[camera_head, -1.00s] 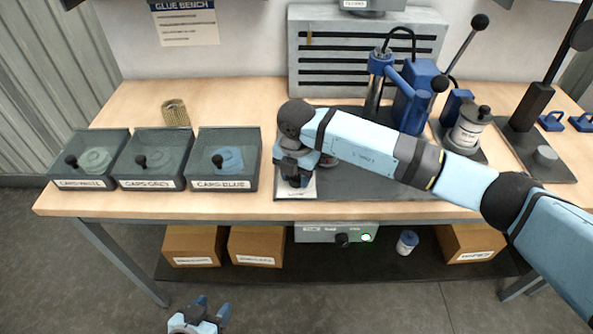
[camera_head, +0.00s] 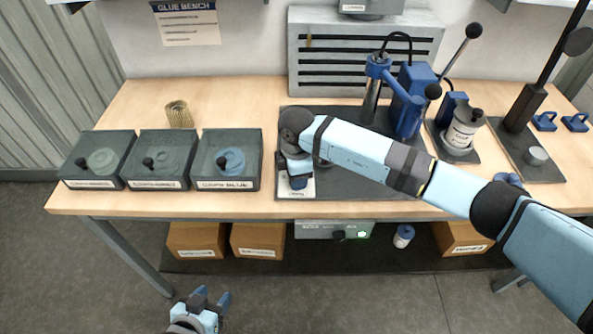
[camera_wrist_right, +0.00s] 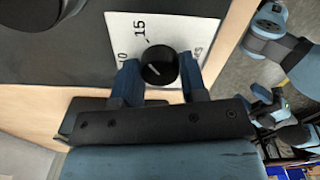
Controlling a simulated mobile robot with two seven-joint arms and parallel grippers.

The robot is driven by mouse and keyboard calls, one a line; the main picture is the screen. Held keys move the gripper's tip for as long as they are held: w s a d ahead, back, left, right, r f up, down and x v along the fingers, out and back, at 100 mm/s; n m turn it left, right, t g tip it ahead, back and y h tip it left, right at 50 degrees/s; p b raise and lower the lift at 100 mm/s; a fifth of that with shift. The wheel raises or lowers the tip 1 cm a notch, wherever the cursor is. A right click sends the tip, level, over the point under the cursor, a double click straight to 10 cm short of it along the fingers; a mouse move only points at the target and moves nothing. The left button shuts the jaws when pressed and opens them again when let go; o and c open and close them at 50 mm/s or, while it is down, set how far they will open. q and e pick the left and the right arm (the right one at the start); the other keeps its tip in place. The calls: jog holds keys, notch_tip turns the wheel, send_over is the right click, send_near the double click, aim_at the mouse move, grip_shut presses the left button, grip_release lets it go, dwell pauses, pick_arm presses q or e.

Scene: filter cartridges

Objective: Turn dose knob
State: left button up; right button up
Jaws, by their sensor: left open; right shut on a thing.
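The dose knob (camera_wrist_right: 159,65) is a round black knob with a pale pointer line, set on a white dial card (camera_wrist_right: 122,37) with printed numbers, "15" readable. In the right wrist view the pointer slants towards the upper left. My right gripper (camera_wrist_right: 160,74) is shut on the knob, one blue finger at each side. In the head view my right gripper (camera_head: 297,178) is over the card (camera_head: 298,190) at the front of the dark mat, and the knob is hidden. My left gripper (camera_head: 208,300) is open and empty, low in front of the bench.
A woven cup (camera_head: 178,114) stands behind the bins. A control box with a green light (camera_head: 335,230) hangs below.

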jog(key=shift+r+m, duration=0.1)
jog(key=shift+m, duration=0.5)
jog(key=shift+p, duration=0.3)
jog(key=o, duration=0.9)
notch_tip(320, 180, up, 14)
jog(key=shift+f, duration=0.1)
